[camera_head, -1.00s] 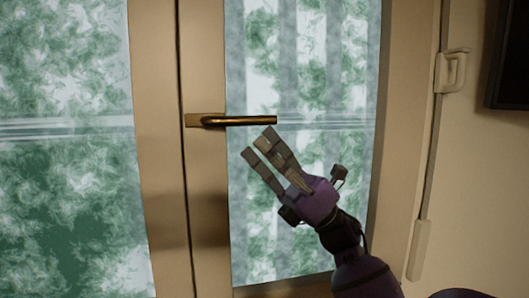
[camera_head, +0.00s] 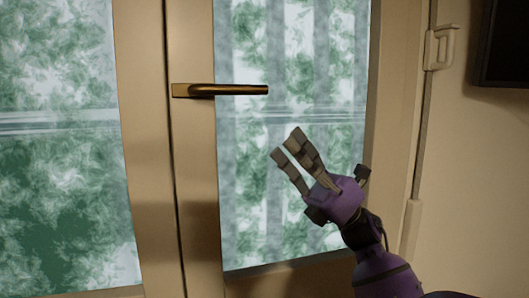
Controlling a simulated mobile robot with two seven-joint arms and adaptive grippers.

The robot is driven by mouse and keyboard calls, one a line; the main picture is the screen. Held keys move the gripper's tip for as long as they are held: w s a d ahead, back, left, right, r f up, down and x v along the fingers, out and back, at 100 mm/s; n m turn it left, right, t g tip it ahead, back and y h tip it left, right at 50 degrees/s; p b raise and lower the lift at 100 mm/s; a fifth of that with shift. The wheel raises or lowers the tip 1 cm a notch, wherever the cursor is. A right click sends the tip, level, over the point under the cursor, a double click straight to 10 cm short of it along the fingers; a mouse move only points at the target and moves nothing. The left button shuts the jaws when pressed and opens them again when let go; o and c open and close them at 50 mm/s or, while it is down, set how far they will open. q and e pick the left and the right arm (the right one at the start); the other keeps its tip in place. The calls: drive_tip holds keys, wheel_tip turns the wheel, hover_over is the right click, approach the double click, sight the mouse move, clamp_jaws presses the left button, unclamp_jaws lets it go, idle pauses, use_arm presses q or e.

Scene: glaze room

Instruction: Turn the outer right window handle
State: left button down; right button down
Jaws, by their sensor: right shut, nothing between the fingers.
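The brass window handle (camera_head: 228,89) sits on the frame post left of the right pane. Its lever lies level, with the free end pointing right. My right gripper (camera_head: 287,144), purple with grey fingers, is below and to the right of the lever's free end, in front of the right pane (camera_head: 245,190). It is shut and empty, its fingers point up and left, and a visible gap separates them from the lever. My left gripper is not in view.
The left pane (camera_head: 60,190) stands beyond the central post (camera_head: 195,190). A white fitting (camera_head: 441,46) is on the wall at the right, with a dark panel (camera_head: 503,45) beside it. The space left of my right gripper is clear.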

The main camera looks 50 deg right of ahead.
drive_tip(key=shift+s+d+f+b, duration=0.15)
drive_tip(key=shift+s+d, duration=0.3)
drive_tip(key=shift+d, duration=0.2)
drive_tip(key=shift+s+d+f+b, duration=0.15)
drive_tip(key=shift+s+d, duration=0.3)
drive_tip(key=shift+d, duration=0.2)
